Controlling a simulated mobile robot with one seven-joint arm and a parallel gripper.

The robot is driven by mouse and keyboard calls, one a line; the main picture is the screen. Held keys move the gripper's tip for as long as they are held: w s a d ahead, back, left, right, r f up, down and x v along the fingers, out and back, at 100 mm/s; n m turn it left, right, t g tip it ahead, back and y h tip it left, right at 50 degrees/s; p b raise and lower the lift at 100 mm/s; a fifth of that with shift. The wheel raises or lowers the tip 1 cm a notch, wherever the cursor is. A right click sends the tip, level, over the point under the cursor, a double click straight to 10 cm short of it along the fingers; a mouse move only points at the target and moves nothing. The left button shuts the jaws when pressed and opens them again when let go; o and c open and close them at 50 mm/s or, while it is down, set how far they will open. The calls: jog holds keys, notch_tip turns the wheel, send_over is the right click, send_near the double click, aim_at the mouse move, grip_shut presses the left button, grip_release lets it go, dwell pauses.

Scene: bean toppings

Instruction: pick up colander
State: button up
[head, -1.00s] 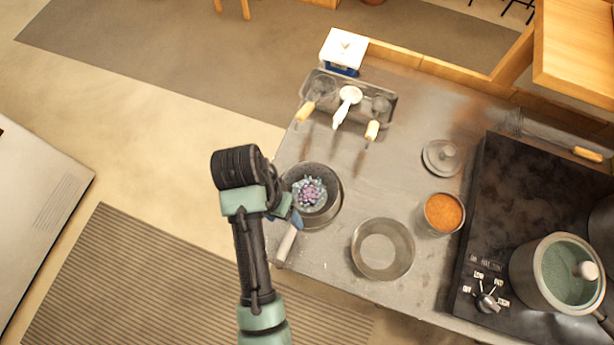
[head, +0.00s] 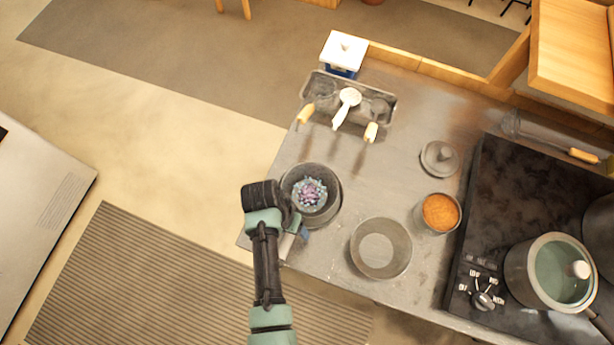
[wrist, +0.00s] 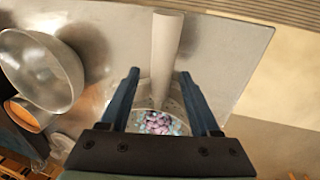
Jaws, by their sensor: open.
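The colander, as I take it, is the round grey vessel with a pale straight handle (head: 288,246) at the counter's left edge in the head view. Purple and bluish beans (head: 310,192) lie in it. In the wrist view its handle (wrist: 166,45) runs down the middle, and the beans (wrist: 158,123) show below. My gripper (wrist: 158,76) is open, with a dark blue finger on each side of the handle in the picture. I cannot tell if they touch it. In the head view my gripper (head: 301,230) is beside the handle, partly hidden by my wrist.
An empty metal bowl (head: 405,247) and a container of orange contents (head: 441,212) stand to the right. A lid (head: 440,157) lies behind them. A lidded pot (head: 520,270) is on the stove. A utensil tray (head: 391,110) is at the back. The counter middle is clear.

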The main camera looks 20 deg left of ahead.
jog(key=shift+c, duration=0.2)
grip_shut()
jog(key=shift+r, duration=0.1)
notch_tip(320, 180, up, 10)
jog(key=shift+f+b, duration=0.1)
jog(key=shift+b, duration=0.45)
dwell(0.5)
